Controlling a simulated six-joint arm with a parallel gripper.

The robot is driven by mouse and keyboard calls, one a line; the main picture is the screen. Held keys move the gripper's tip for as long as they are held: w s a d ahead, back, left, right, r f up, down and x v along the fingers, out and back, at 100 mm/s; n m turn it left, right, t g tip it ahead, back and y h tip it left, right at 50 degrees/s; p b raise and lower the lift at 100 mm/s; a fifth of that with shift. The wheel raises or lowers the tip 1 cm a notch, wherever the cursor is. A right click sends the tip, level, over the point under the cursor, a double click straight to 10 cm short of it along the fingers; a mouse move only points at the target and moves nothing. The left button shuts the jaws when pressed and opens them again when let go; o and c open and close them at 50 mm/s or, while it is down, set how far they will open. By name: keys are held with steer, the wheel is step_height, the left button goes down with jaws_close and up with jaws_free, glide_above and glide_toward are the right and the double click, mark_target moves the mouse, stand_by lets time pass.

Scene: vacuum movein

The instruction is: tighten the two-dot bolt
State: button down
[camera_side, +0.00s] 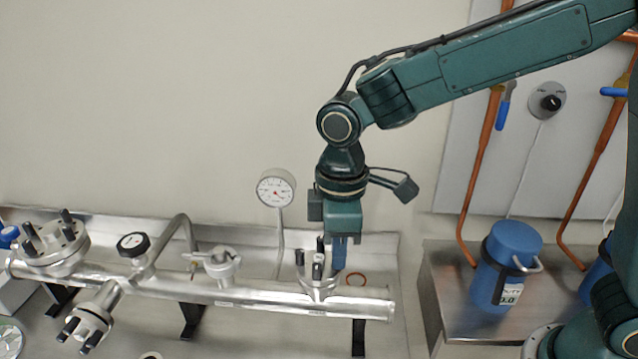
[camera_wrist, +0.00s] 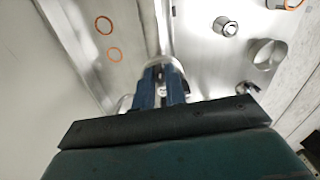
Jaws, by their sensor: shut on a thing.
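The right-hand upright flange (camera_side: 318,284) on the metal pipe carries several dark bolts that stand up from it. My gripper (camera_side: 339,266) points down at the right side of this flange. Its blue fingers are shut on a bolt there, and they hide most of it. Dark bolts (camera_side: 318,266) stand just left of the fingers. No dot marks can be made out, so I cannot tell which bolt carries two dots. In the wrist view, my gripper's blue fingers (camera_wrist: 160,75) are close together over the bright flange, with the bolt hidden between them.
A pressure gauge (camera_side: 276,189) stands behind the pipe. A valve (camera_side: 217,262), a black knob (camera_side: 133,244) and another flange (camera_side: 52,247) lie leftward. A blue canister (camera_side: 512,262) stands on the right bench.

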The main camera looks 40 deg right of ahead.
steer(key=m, duration=0.4)
steer(key=shift+m, duration=2.2)
steer(key=c, duration=1.4)
jaws_free()
steer(key=shift+c, duration=0.2)
steer(key=shift+r, duration=0.1)
step_height(320, 180, up, 14)
